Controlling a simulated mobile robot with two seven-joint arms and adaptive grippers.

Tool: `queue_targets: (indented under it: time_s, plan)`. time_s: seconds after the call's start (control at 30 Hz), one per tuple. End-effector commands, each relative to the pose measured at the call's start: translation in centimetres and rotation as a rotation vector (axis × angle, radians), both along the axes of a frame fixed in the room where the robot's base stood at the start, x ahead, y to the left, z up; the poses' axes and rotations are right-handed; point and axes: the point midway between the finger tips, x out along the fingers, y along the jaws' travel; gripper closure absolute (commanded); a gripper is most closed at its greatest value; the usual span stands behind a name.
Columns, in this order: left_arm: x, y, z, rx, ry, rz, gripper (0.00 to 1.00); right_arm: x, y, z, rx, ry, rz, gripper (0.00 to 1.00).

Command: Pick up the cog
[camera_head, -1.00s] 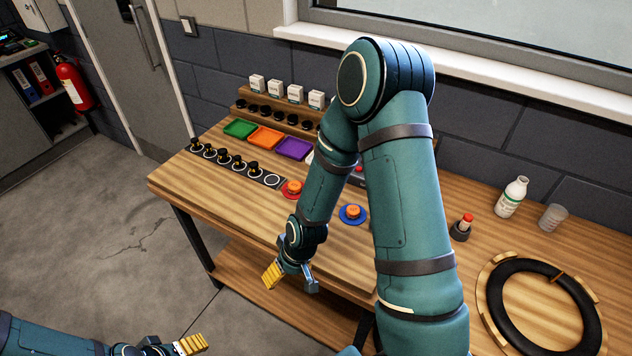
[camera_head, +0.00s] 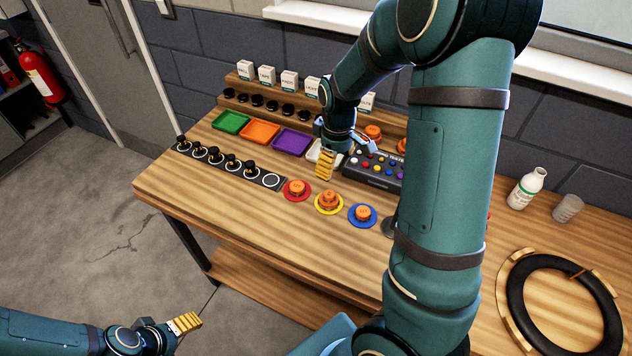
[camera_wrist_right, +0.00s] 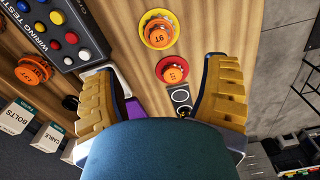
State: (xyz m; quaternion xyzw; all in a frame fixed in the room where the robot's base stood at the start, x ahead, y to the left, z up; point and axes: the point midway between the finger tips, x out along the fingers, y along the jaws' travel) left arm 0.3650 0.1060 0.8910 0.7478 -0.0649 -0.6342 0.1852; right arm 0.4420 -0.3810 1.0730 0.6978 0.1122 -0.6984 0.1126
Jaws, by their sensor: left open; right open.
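Several orange cogs are in view. In the head view one sits on a red disc (camera_head: 297,187), one on a yellow disc (camera_head: 328,200) and one on a blue disc (camera_head: 362,213), in a row on the bench. My right gripper (camera_head: 341,160) is open and empty above the bench behind this row, by the white tray. In the right wrist view the red-disc cog (camera_wrist_right: 172,69) shows between my open fingers, and the yellow-disc cog (camera_wrist_right: 159,32) lies beyond. My left gripper (camera_head: 185,323) is open and empty, low at the left, away from the bench.
A wiring tester (camera_head: 375,171) stands beside my right gripper. More orange cogs (camera_head: 373,132) are on the back shelf. Green (camera_head: 231,122), orange (camera_head: 260,132) and purple (camera_head: 292,142) trays and a rack of black-topped parts (camera_head: 215,157) are left. The front bench strip is clear.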

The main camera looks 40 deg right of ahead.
Motion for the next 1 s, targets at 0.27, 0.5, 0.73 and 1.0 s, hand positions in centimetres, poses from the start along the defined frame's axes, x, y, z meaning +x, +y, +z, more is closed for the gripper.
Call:
queue_targets:
  time_s: [0.27, 0.5, 0.73, 1.0]
  plan:
    - [0.0, 0.0, -0.4, 0.001, 0.001, 0.0, 0.28, -0.1, 0.1, -3.3, 0.001, 0.007, 0.0, 0.26]
    - [0.0, 0.0, -0.9, 0.002, 0.0, 0.0, 0.28, 0.0, 0.1, -7.5, 0.001, 0.003, -0.001, 0.26]
    - [0.0, 0.0, -1.0, 0.002, 0.0, 0.0, 0.28, 0.1, 0.1, -9.0, 0.001, 0.001, 0.001, 0.26]
    - [0.0, -0.1, -1.1, 0.002, 0.0, 0.0, 0.28, 0.9, 0.1, -12.5, 0.001, 0.003, 0.0, 0.26]
